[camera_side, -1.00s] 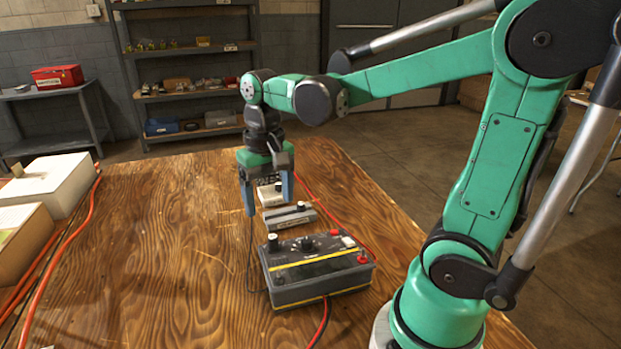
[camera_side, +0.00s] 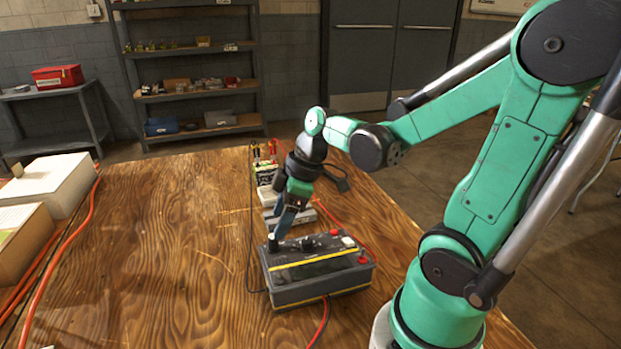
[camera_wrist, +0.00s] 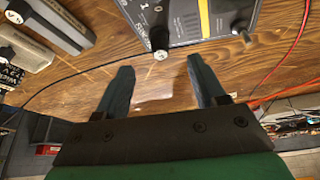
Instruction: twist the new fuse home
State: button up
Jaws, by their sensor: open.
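The charger (camera_side: 315,285), a dark grey box with a yellow stripe, sits on the wooden table; its edge shows at the top of the wrist view (camera_wrist: 190,30). A short black cap (camera_side: 272,242) stands at its back left corner, and I take this to be the fuse. In the wrist view the cap (camera_wrist: 160,42) has a light round end and lies just beyond the fingertips, between their lines. My gripper (camera_side: 282,232) is tilted down over that corner. In the wrist view its two blue-grey fingers (camera_wrist: 160,66) are apart with nothing between them.
A grey box (camera_side: 292,216) and a white block (camera_side: 268,194) stand close behind the charger. Red and yellow clips (camera_side: 262,150) are further back. Red cable (camera_side: 322,325) and black cable run beside the charger. The table's left middle (camera_side: 160,250) is clear.

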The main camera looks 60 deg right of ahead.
aim_at(273, 243)
jog(key=shift+x, duration=1.95)
jog(key=shift+s, duration=0.1)
grip_shut()
jog(key=shift+m+h, duration=0.4)
jog(key=shift+m, duration=0.7)
